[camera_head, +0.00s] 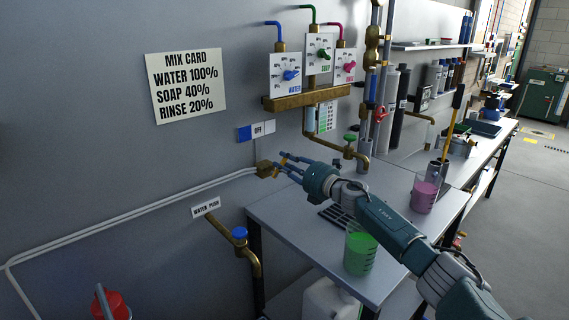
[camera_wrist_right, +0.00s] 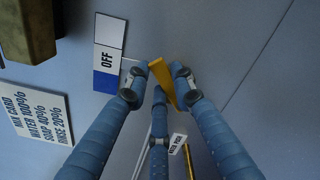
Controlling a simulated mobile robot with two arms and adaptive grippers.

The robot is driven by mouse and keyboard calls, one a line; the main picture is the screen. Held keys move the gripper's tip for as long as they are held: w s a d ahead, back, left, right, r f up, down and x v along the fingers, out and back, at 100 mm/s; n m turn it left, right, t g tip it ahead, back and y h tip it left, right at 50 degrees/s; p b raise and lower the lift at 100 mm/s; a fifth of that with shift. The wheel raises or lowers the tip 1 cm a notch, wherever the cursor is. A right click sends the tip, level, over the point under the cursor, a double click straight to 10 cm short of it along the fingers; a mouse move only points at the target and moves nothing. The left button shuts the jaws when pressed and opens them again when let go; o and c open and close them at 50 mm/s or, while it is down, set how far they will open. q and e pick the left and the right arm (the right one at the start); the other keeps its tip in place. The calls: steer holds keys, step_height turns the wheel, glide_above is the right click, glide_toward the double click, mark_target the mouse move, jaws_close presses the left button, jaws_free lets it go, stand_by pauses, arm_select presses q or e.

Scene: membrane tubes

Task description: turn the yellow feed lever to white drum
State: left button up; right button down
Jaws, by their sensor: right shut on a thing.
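The yellow feed lever (camera_wrist_right: 163,82) lies between the blue fingers of my right gripper (camera_wrist_right: 158,84) in the wrist view. The right gripper (camera_head: 284,163) is shut on it. In the head view the lever (camera_head: 277,171) is partly hidden by the fingers, beside a brass fitting (camera_head: 264,169) on the wall where white pipes end. A white container (camera_head: 325,301), perhaps the white drum, stands under the bench, partly hidden by it. The lever's direction label cannot be seen. My left gripper is not in view.
A blue-and-white OFF plate (camera_head: 257,130) is just above the lever. A WATER PUSH tap (camera_head: 240,235) is below left. A green beaker (camera_head: 360,250) and a pink beaker (camera_head: 425,193) stand on the bench (camera_head: 290,212) near my right arm. Dials and brass pipes are above.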

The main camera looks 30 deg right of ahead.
stand_by(0.4)
steer(key=c, duration=1.4)
jaws_free()
steer(key=shift+c, duration=0.2)
steer(key=shift+s, duration=0.1)
steer(key=s+d, duration=0.1)
steer(key=s, duration=0.6)
steer(key=shift+s, duration=0.15)
steer(key=shift+d, duration=0.1)
